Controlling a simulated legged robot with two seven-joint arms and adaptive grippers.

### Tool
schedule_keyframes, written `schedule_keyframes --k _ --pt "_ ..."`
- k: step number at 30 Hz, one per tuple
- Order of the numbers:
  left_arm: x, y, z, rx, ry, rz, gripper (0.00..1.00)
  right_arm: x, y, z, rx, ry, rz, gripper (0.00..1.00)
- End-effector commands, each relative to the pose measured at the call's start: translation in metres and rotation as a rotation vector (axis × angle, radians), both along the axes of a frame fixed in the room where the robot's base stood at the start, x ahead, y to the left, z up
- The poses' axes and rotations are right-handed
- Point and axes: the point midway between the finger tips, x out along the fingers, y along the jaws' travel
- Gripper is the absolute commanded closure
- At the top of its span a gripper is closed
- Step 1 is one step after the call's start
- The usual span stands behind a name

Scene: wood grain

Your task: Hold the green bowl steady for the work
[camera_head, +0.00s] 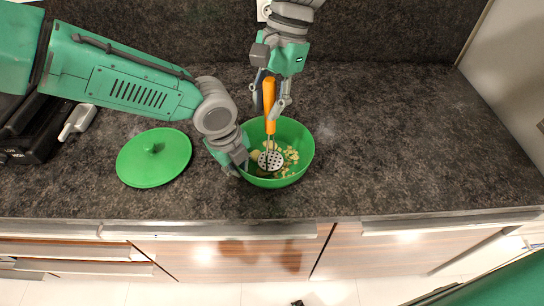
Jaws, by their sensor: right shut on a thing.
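The green bowl (302,161) stands on the dark counter, with pale chunks (290,154) inside. My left gripper (236,166) is at the bowl's left rim. Its fingers are partly hidden by its own body, so I cannot tell whether they are closed on the rim. My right gripper (270,104) is above the bowl and shut on the orange handle of a masher (269,92). The masher is nearly upright, and its round metal head with holes (271,161) is down in the bowl among the chunks.
A green lid with a knob (153,158) lies on the counter left of the bowl. A black appliance (35,128) is at the far left. The counter (400,140) right of the bowl is clear. Its front edge runs just below the bowl, above drawers.

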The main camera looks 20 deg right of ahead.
Motion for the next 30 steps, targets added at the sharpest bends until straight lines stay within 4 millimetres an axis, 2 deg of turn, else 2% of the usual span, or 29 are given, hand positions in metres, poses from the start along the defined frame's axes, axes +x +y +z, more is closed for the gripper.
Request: schedule_keyframes --k 4,14,30 --pt "-0.001 -0.001 0.000 -0.002 0.000 -0.001 1.00 0.002 0.011 0.002 0.003 0.000 -0.001 1.00" --pt "0.000 -0.001 0.000 -0.001 0.000 -0.001 1.00 0.002 0.011 0.001 0.002 0.001 -0.001 1.00" --pt "0.000 -0.001 0.000 -0.001 0.000 -0.001 1.00 0.002 0.011 -0.026 0.002 0.003 -0.001 1.00"
